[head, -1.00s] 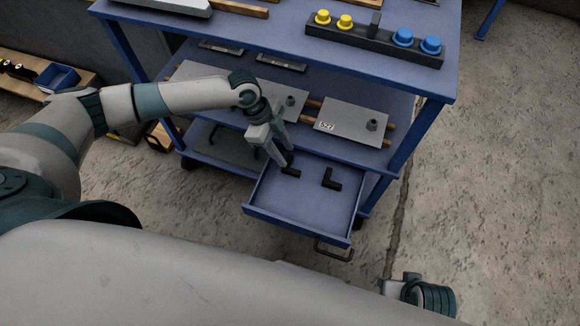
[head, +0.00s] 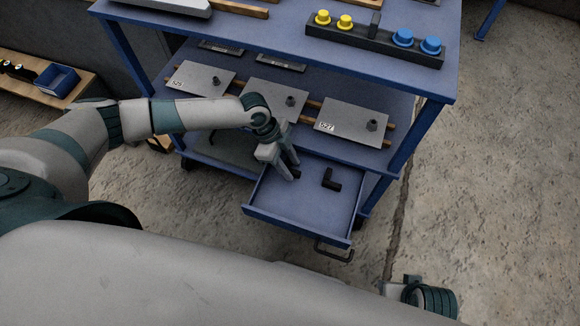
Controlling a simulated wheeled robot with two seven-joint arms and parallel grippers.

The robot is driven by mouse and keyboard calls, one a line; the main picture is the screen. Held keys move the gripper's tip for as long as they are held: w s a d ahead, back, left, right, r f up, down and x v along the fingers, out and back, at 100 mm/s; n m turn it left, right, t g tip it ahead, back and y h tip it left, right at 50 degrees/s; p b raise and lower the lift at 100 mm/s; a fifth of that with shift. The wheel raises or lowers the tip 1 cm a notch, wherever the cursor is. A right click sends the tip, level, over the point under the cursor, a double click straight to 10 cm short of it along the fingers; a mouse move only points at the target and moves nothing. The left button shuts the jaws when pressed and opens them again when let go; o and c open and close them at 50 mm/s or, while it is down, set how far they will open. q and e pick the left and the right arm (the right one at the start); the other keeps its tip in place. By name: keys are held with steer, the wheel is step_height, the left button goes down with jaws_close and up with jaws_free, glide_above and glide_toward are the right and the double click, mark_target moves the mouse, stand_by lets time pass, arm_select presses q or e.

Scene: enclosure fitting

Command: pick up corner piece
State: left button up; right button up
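Two black L-shaped corner pieces lie in the open blue drawer. One corner piece (head: 331,179) is in plain view near the middle of the drawer. The other corner piece (head: 297,174) is at the drawer's left back, mostly hidden by my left gripper (head: 294,173). The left gripper points down over this piece with its two fingers apart; whether they touch it cannot be seen. Part of my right gripper (head: 398,286) shows at the bottom right, far from the drawer, and its fingers cannot be made out.
The drawer (head: 310,212) sticks out of a blue cart. Above it, a shelf holds grey plates (head: 352,122) on wooden rails. The cart top carries a dark block with yellow and blue knobs (head: 403,37). A low wooden bench with a blue bin (head: 57,80) stands at the left.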

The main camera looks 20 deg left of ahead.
arm_select(q)
steer(key=shift+x, duration=0.9)
jaws_close()
